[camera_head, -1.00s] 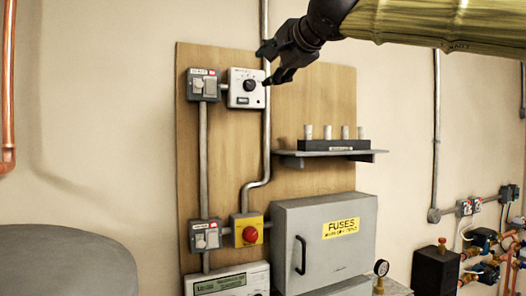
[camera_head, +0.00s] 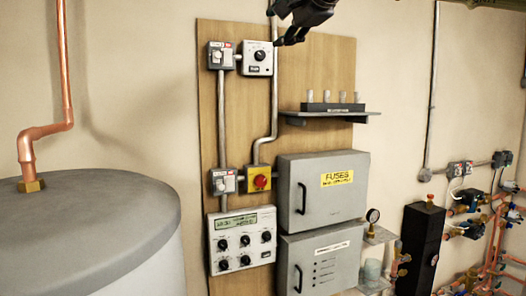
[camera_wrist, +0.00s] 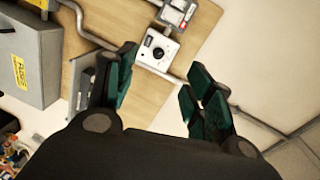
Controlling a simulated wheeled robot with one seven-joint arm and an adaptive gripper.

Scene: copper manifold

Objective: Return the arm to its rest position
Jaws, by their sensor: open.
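My gripper (camera_head: 284,28) is at the top of the head view, in front of the upper part of the wooden board (camera_head: 318,78). It is black and partly cut off by the top edge. In the wrist view my gripper (camera_wrist: 158,90) has its two green-padded fingers wide apart, with nothing between them. Beyond the fingertips the wrist view shows the white dial box (camera_wrist: 158,50). That dial box (camera_head: 257,58) is also in the head view, just below and left of my gripper. Most of my arm is out of the head view.
A grey fuse box (camera_head: 322,205) with a handle juts out below the shelf (camera_head: 330,114) of small cylinders. A red button on a yellow box (camera_head: 259,180) and a control panel (camera_head: 241,243) are left of it. A grey tank (camera_head: 90,225) stands left. Copper pipes (camera_head: 490,235) are right.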

